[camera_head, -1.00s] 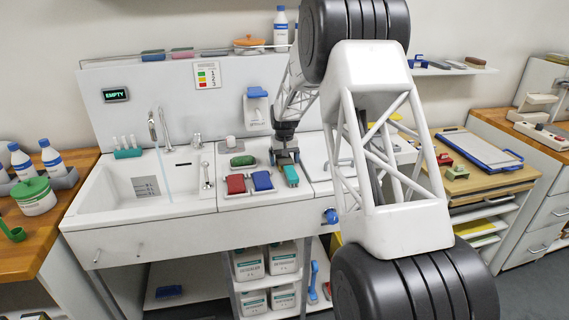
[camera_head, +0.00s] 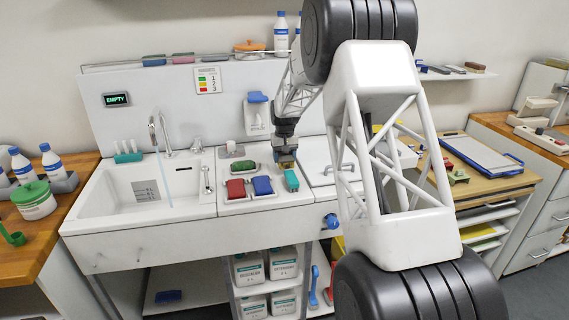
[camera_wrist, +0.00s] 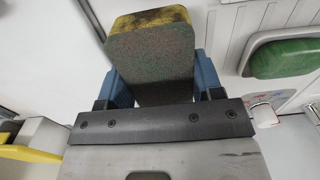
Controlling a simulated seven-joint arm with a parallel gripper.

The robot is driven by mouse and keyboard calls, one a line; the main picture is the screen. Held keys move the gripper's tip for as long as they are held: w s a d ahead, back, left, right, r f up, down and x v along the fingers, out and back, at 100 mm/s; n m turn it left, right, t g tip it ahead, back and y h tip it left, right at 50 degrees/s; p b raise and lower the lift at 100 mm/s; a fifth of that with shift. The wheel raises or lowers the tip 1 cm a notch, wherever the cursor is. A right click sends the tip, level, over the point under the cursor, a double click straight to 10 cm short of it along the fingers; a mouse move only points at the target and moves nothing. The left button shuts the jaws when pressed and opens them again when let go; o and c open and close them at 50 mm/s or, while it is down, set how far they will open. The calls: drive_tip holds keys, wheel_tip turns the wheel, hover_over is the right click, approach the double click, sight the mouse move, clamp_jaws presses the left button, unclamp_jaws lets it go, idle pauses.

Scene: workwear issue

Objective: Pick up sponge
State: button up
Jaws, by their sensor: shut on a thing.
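My gripper (camera_head: 286,152) is above the right part of the counter, close to the teal block (camera_head: 291,180). In the wrist view my gripper (camera_wrist: 160,84) is shut on a sponge (camera_wrist: 150,48), with a blue finger pad on each side of it. The sponge has a speckled grey-green and reddish face and a worn yellow edge. Its far end sticks out beyond the fingers. In the head view only a small yellowish-brown bit of it shows under the fingers.
A red block (camera_head: 236,188) and a blue block (camera_head: 262,185) lie left of the teal one. A green block (camera_head: 237,161) is behind them, also in the wrist view (camera_wrist: 285,59). The sink (camera_head: 140,188) is at left. A wall dispenser (camera_head: 256,115) hangs behind.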

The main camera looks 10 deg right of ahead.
sight(284, 155)
wheel_tip(284, 155, up, 7)
drive_tip(key=shift+f, duration=0.15)
drive_tip(key=shift+a, duration=0.1)
idle(0.7)
drive_tip(key=s+a+t, duration=0.1)
drive_tip(key=a, duration=0.8)
drive_tip(key=s+a+t+y, duration=0.1)
drive_tip(key=a, duration=0.9)
drive_tip(key=s+a+t, duration=0.1)
drive_tip(key=a, duration=0.9)
drive_tip(key=shift+s+a+n+y, duration=0.15)
drive_tip(key=shift+s+n+y, duration=0.2)
drive_tip(key=shift+n+y, duration=0.05)
drive_tip(key=s+a+f+t, duration=0.2)
drive_tip(key=s+a+f, duration=0.4)
drive_tip(key=a, duration=0.5)
drive_tip(key=s, duration=0.2)
drive_tip(key=shift+s+f+m, duration=0.2)
drive_tip(key=shift+s+m, duration=0.15)
drive_tip(key=shift+m, duration=0.05)
drive_tip(key=shift+w+a, duration=0.15)
drive_tip(key=w+a+f, duration=0.1)
drive_tip(key=w+a, duration=0.1)
drive_tip(key=w, duration=0.4)
drive_tip(key=w+a+f, duration=0.1)
drive_tip(key=w+a, duration=0.2)
drive_tip(key=w, duration=0.3)
drive_tip(key=shift+w+a+f, duration=0.15)
drive_tip(key=shift+w+f, duration=0.15)
drive_tip(key=shift+f, duration=0.1)
